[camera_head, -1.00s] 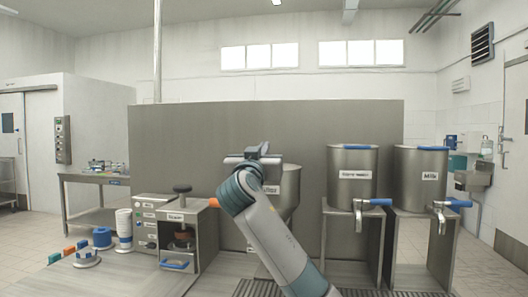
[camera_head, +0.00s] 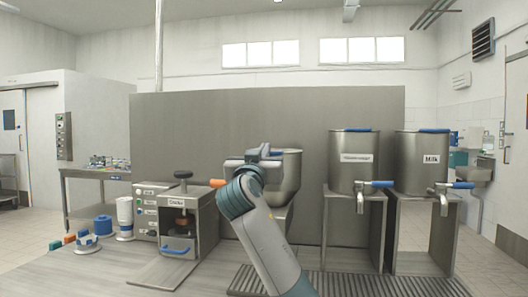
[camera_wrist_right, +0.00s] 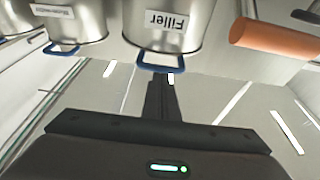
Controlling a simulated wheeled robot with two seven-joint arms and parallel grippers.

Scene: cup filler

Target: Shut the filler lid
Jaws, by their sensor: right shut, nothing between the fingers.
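The filler is a steel vessel, partly hidden behind my right arm in the head view (camera_head: 288,172). It shows close up in the right wrist view (camera_wrist_right: 185,40), with a "Filler" label and a blue handle (camera_wrist_right: 160,68) at its rim. Whether its lid is open or shut is not clear. My right gripper (camera_wrist_right: 161,82) is shut and empty. Its fingertips appear just short of the blue handle; contact cannot be told. In the head view the right gripper (camera_head: 258,154) is in front of the filler's upper part. My left gripper is out of view.
An orange handle (camera_head: 217,183) is left of the filler, beside a steel machine (camera_head: 206,225). Two steel tanks with blue-handled taps, one labelled Milk (camera_head: 422,175), stand on stands at right. A blue spool (camera_head: 103,224) and white cups (camera_head: 125,213) are at left.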

